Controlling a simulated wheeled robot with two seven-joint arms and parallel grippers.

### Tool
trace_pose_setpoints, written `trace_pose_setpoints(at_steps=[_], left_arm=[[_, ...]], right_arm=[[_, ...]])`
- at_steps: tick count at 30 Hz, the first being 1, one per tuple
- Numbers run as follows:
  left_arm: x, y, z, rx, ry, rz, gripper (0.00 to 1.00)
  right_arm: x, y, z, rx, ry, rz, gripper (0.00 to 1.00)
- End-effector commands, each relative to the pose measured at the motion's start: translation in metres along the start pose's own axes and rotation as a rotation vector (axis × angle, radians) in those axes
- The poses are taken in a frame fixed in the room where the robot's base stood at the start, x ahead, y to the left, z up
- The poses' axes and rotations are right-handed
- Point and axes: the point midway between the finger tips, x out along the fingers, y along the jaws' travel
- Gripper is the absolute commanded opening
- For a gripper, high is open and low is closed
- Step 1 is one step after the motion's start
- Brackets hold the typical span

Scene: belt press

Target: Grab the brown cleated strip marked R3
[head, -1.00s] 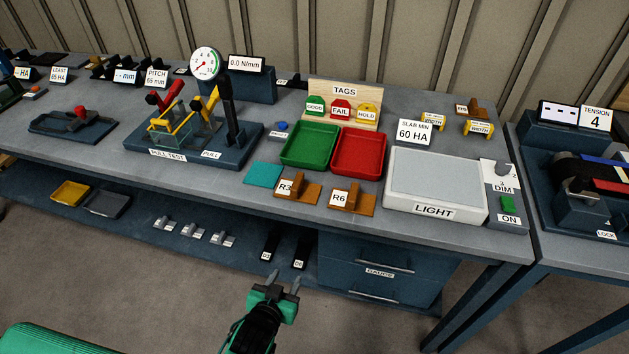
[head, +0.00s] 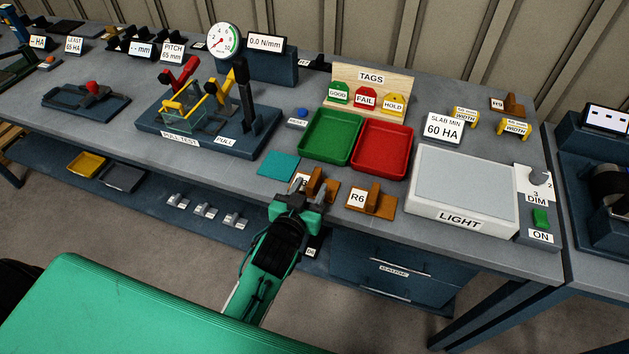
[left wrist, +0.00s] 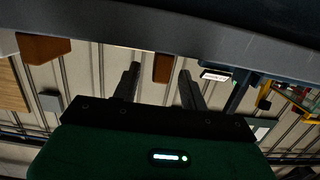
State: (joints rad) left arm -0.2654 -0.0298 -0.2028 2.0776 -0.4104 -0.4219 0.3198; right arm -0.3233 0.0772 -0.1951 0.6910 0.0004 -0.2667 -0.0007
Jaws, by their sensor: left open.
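The brown cleated strip R3 (head: 316,181) lies at the front of the bench, its label mostly hidden behind my left gripper (head: 302,194). The gripper is open, just in front of the strip. In the left wrist view, which looks inverted, a brown block (left wrist: 163,67) that seems to be the R3 cleat shows between the open fingers (left wrist: 160,88). I cannot tell whether they touch it. A similar strip marked R6 (head: 374,199) lies just to the right. My right gripper is not in view.
A teal square (head: 278,165) lies left of R3. Green (head: 327,153) and red (head: 381,167) trays stand behind it. The light box (head: 462,220) is right of R6. The pull test rig (head: 205,135) stands to the left. Another brown strip (head: 512,107) lies at the back right.

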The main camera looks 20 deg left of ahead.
Motion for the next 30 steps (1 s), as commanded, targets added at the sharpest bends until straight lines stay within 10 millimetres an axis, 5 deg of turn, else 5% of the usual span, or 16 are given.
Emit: trace_pose_setpoints(at_steps=[9,18,25,30], left_arm=[[0.025,-0.001,-0.006,0.002,0.001,0.0,0.44],[0.057,-0.001,-0.005,0.0,0.0,0.0,0.44],[0.058,-0.001,-0.004,0.0,0.0,0.0,0.44],[0.058,-0.001,-0.004,0.0,-0.001,0.0,0.14]], right_arm=[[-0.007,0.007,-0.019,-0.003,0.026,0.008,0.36],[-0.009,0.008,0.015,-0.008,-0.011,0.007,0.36],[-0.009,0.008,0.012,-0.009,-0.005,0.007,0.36],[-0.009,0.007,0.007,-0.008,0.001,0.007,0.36]])
